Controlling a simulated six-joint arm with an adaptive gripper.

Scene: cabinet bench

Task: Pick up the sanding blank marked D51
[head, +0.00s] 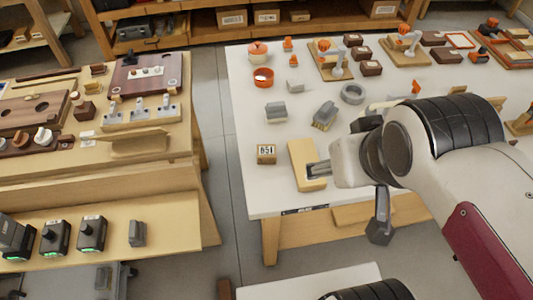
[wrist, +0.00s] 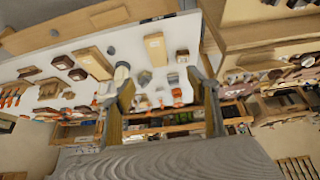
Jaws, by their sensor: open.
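A small tan block with a white label, which seems to read D51 (head: 266,154), stands near the left edge of the white table in the head view. My gripper (head: 318,169) is to its right, apart from it. The gripper overlaps a pale wooden slab (head: 303,154) in the picture; I cannot tell its height above it. In the wrist view my gripper (wrist: 160,85) has its two fingers spread wide with nothing between them. The marked block cannot be made out for sure there.
Behind the block are grey blocks (head: 276,111), a grey ring (head: 352,94) and an orange cup (head: 263,77). The white tabletop (head: 240,125) is clear to the block's left. A wooden bench (head: 185,146) stands across a floor gap.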

